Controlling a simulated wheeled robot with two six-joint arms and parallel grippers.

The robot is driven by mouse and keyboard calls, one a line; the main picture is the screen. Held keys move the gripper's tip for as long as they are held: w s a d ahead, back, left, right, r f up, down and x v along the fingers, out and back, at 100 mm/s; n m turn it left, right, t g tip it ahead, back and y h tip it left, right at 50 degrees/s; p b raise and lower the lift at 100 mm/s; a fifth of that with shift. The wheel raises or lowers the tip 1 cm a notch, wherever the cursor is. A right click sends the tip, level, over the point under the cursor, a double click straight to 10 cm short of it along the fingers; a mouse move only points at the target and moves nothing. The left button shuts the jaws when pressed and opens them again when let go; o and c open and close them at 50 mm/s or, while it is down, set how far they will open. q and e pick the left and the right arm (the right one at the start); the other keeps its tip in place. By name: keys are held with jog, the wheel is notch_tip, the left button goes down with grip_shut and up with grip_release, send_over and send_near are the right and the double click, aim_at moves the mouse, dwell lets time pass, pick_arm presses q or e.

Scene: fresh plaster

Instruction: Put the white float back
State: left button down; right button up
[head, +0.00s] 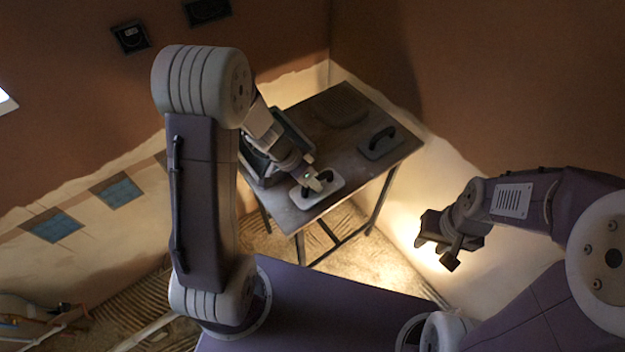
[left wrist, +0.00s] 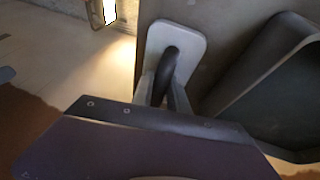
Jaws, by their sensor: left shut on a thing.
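The white float (head: 308,199), a pale rounded plate with a black handle, is at the near corner of the dark table (head: 352,172). My left gripper (head: 319,181) is shut on its handle from above. In the left wrist view the white float (left wrist: 186,43) lies flat along the table edge, with the black handle (left wrist: 169,66) between my fingers. I cannot tell whether its plate touches the table. My right gripper (head: 436,250) is empty, its fingers apart, right of the table in front of the wall.
A grey float (head: 381,149) with a black handle lies at the table's right side.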

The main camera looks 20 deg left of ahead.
pick_arm(q)
jog(key=shift+f, duration=0.1)
dwell(0.3)
jog(key=shift+f+b, duration=0.15)
jog(key=shift+b, duration=0.35)
jog(key=c, duration=1.2)
grip_release()
